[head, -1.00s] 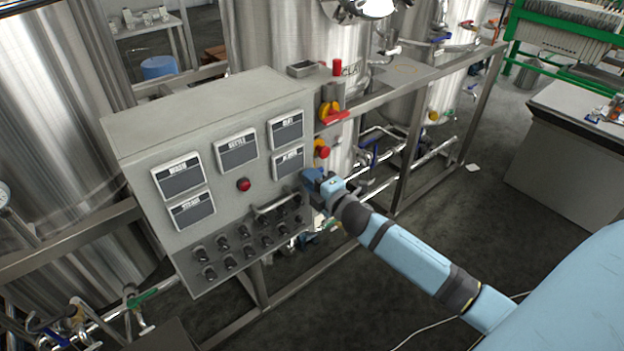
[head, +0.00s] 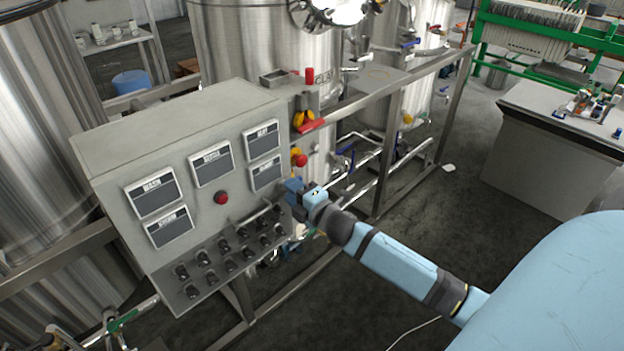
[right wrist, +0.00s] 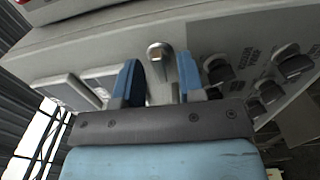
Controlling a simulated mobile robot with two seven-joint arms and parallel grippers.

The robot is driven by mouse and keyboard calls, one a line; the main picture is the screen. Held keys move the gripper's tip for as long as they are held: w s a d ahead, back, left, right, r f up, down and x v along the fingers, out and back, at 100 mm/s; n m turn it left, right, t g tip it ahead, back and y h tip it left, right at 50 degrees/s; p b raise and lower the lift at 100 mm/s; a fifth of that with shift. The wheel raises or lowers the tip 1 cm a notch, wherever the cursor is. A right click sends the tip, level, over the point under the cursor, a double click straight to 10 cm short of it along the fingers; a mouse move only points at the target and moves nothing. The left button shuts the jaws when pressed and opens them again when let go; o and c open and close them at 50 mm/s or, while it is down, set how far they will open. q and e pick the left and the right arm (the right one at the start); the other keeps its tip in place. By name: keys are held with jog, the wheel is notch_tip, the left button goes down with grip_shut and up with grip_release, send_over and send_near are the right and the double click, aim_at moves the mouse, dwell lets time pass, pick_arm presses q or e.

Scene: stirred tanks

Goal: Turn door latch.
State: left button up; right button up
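A grey control cabinet (head: 200,128) stands in the middle of the head view. On its front, between the displays and the knobs, is a slanted metal bar handle (head: 258,212), which looks like the door latch. My right gripper (head: 290,187) is at the right end of the cabinet front, close to this handle. In the right wrist view a metal handle end (right wrist: 158,56) shows just beyond and between the two blue fingers of my right gripper (right wrist: 160,78). The fingers are apart, and I cannot see contact with the handle. My left gripper is in no view.
Several black knobs (head: 231,253) line the lower panel. Steel tanks (head: 262,50) and frame rails are behind. Open floor lies at the front right.

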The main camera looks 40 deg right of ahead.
jog(key=s+d+b, duration=0.1)
jog(key=s+b, duration=0.1)
jog(key=s, duration=1)
jog(key=shift+s, duration=0.3)
jog(key=s+a+f+m+g+y+p, duration=0.1)
jog(key=s+a+f+m+g+p, duration=0.2)
jog(key=s+a+f+m, duration=0.4)
jog(key=s+a+f+m+g+y+p, duration=0.1)
jog(key=s+a+f+m+g+p, duration=0.2)
jog(key=s+a+f+m, duration=0.3)
jog(key=a+f+m+g, duration=0.1)
jog(key=a+f+m, duration=0.1)
jog(key=a, duration=0.3)
jog(key=shift+s+a+m, duration=0.2)
jog(key=shift+s+m, duration=0.15)
jog(key=shift+m, duration=0.05)
jog(key=shift+r, duration=0.1)
